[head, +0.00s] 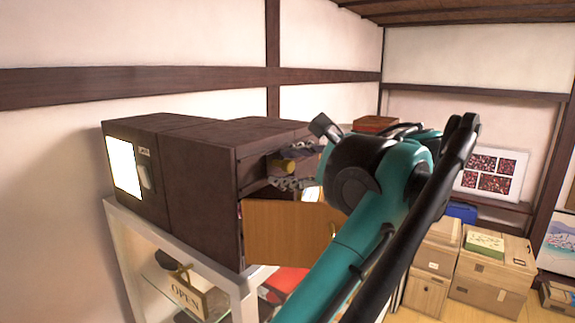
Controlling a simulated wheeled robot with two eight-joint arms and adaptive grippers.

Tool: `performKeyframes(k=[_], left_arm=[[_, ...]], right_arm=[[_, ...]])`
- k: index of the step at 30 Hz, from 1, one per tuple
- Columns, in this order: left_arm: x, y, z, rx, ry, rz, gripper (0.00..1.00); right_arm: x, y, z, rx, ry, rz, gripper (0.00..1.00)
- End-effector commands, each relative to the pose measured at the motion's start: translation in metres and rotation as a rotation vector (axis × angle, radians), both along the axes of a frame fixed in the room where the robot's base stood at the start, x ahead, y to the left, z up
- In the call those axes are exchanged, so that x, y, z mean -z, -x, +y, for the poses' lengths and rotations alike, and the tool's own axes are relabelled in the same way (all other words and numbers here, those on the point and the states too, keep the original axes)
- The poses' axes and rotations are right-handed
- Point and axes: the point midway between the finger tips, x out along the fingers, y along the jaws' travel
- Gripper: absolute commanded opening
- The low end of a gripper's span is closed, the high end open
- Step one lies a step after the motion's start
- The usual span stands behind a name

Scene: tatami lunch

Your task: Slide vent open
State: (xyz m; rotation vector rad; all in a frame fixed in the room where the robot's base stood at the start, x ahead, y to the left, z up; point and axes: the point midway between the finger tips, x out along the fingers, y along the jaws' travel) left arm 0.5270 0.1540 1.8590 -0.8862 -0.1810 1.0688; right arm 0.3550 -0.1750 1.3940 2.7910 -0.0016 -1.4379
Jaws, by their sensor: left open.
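A dark brown cabinet (200,170) stands on a pale-framed stand against the left wall. A light wooden door (285,232) with a small brass-coloured handle hangs open at its front. I cannot clearly make out which part is the vent. My left gripper (284,167) is open at the cabinet's upper front opening, its grey segmented fingers partly inside. A yellowish piece shows between the fingers; I cannot tell whether they touch it. My teal and black arm hides the right part of the opening. My right gripper is not in view.
A bright white panel (124,167) is on the cabinet's left face. An OPEN sign (186,295) sits on the stand's lower shelf. Cardboard boxes (492,275) and a blue case (461,212) are at the back right. A framed picture (491,174) leans on the far wall.

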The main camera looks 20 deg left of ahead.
Motion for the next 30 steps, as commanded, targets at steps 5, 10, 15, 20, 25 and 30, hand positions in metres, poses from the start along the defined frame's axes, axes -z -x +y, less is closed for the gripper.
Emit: performKeyframes(k=[5,10,15,20,25,30], left_arm=[[0.001,-0.001,0.001,0.002,0.000,0.000,0.42],[0.001,-0.001,0.001,0.002,0.000,0.000,0.24],[0.001,-0.001,0.001,0.001,0.001,0.000,0.00],[0.001,0.005,0.003,0.000,0.001,0.001,0.00],[0.002,0.027,0.011,0.000,0.001,0.002,0.00],[0.002,0.034,0.014,-0.002,0.002,0.003,0.00]], right_arm=[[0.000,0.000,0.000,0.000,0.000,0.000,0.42],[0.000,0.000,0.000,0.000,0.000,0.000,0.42],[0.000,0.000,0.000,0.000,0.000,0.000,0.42],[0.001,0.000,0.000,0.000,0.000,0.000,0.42],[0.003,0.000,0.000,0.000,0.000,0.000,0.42],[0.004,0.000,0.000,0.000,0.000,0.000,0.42]])
